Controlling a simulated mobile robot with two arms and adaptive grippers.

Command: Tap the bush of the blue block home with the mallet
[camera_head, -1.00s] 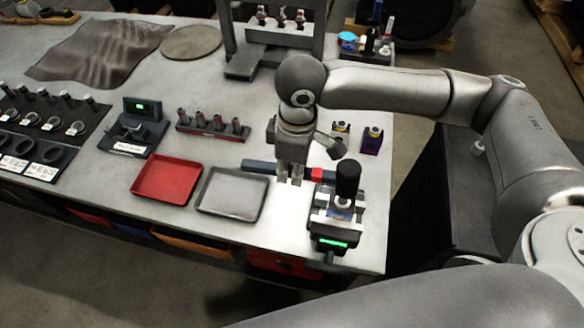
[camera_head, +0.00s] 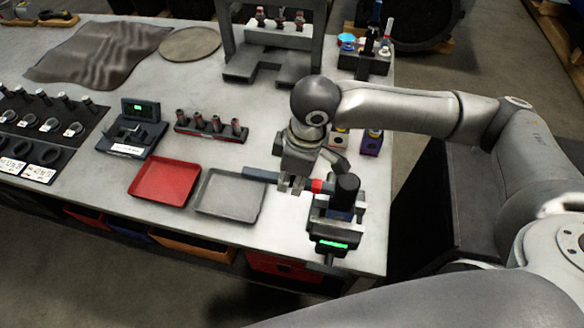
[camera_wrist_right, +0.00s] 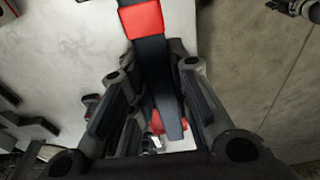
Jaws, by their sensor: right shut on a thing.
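My right gripper (camera_head: 291,185) is shut on the mallet's handle (camera_head: 259,174). The mallet has a dark handle, a red band (camera_head: 317,186) and a black cylindrical head (camera_head: 347,187). In the right wrist view, the handle (camera_wrist_right: 158,65) runs between the fingers, with the red band (camera_wrist_right: 142,20) at the top. The head is over the blue block (camera_head: 339,215), which sits in a dark fixture (camera_head: 322,230). The head hides the bush, and I cannot tell whether it touches it. My left gripper is not in view.
A green-lit display (camera_head: 331,244) is on the fixture's front. A purple block (camera_head: 371,143) and another block (camera_head: 340,140) stand behind. A grey tray (camera_head: 228,213) and a red tray (camera_head: 164,198) lie left. The table's right edge is close.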

